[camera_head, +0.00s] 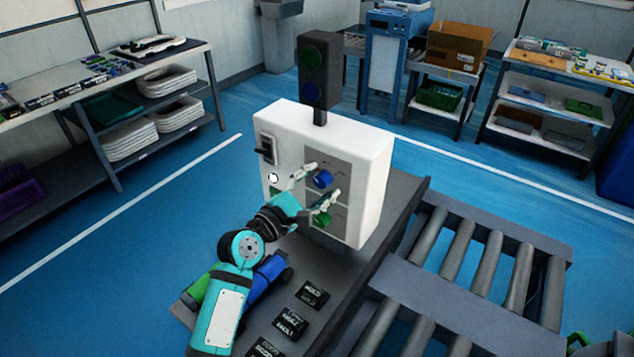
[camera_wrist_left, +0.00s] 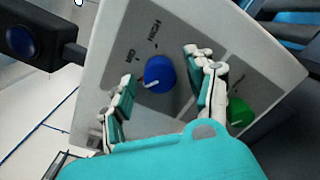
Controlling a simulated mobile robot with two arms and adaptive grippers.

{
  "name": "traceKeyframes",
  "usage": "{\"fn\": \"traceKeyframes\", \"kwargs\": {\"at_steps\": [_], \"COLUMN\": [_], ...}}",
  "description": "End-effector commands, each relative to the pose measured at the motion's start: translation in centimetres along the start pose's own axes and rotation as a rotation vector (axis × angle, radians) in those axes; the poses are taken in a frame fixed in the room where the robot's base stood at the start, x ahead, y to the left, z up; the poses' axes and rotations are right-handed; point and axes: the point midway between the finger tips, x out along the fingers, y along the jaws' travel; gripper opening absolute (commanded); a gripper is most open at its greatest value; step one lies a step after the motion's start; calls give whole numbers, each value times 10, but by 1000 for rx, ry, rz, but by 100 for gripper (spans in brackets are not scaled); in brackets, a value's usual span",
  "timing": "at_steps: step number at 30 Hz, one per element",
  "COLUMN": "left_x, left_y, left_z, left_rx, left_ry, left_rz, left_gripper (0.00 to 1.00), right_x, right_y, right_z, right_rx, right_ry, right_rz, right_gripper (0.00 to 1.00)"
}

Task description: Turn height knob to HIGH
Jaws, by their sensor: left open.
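The blue knob (camera_head: 323,179) sits on the grey panel of the white control box (camera_head: 372,160). In the left wrist view the blue knob (camera_wrist_left: 159,72) has a white pointer line toward the lower left. Small labels, one seemingly HIGH, are printed above and left of it. My left gripper (camera_head: 318,186) is open, with one finger on each side of the blue knob; in the wrist view my left gripper (camera_wrist_left: 160,68) shows a gap to the knob on both sides. I cannot tell how near the fingertips are to the panel. My right gripper is not in view.
A green knob (camera_wrist_left: 240,111) lies just beyond one finger on the same panel. A dark signal light (camera_head: 312,68) stands on the box. Labelled black blocks (camera_head: 292,323) lie on the grey bench. A roller conveyor (camera_head: 470,260) is at right. Shelves stand behind.

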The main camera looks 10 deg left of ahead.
Motion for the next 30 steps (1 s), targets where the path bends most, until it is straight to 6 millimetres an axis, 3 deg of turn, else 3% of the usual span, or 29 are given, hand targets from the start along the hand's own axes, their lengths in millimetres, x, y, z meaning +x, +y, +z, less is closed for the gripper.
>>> {"fn": "traceKeyframes", "kwargs": {"at_steps": [6,19,30], "left_x": [0,0,0], "left_y": [0,0,0], "left_z": [0,0,1], "left_rx": [0,0,74], "left_ry": [0,0,3], "left_rz": [0,0,-5], "left_gripper": [56,1,1], "right_x": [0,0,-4], "right_y": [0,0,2], "right_z": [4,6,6], "right_rx": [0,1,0], "right_ry": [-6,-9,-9], "right_rz": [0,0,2], "right_gripper": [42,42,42]}}
